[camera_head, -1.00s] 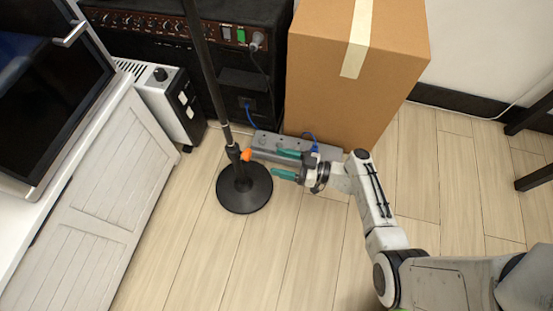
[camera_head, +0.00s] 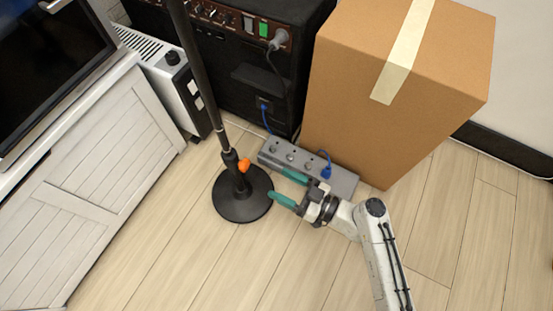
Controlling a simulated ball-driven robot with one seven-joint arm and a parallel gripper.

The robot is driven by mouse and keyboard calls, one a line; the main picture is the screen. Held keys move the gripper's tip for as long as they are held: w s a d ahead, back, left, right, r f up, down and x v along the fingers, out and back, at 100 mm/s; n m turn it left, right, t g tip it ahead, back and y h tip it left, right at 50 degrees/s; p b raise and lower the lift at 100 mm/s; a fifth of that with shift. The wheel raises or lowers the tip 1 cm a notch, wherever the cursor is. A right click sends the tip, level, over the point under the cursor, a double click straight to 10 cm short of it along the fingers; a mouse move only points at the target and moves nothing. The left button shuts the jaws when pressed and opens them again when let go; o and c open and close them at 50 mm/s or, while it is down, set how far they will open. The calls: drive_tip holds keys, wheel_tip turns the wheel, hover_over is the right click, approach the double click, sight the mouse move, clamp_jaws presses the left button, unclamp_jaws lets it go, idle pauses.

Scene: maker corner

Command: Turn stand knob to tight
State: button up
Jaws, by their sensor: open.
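The black stand has a round base (camera_head: 236,207) on the wooden floor and a pole (camera_head: 198,75) that rises out of the top of the view. Its orange knob (camera_head: 244,165) sticks out to the right, low on the pole just above the base. My gripper (camera_head: 277,187) comes in from the right with green fingers. It is open and empty, its fingertips pointing left toward the knob. The fingertips are a short way right of the knob and apart from it in the picture. How their height compares with the knob is hard to tell.
A grey power strip (camera_head: 282,154) with a blue plug lies behind my gripper. A cardboard box (camera_head: 385,100) and a black amplifier (camera_head: 250,60) stand at the back. A white heater (camera_head: 165,88) and a white cabinet (camera_head: 95,185) are at left. The front floor is clear.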

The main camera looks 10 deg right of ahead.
sight(247, 166)
drive_tip(key=b+x, duration=0.2)
drive_tip(key=x, duration=0.8)
drive_tip(key=shift+w+a, duration=0.15)
drive_tip(key=shift+w, duration=0.15)
drive_tip(key=shift+c, duration=0.5)
drive_tip(key=c, duration=1)
drive_tip(key=shift+o, duration=0.2)
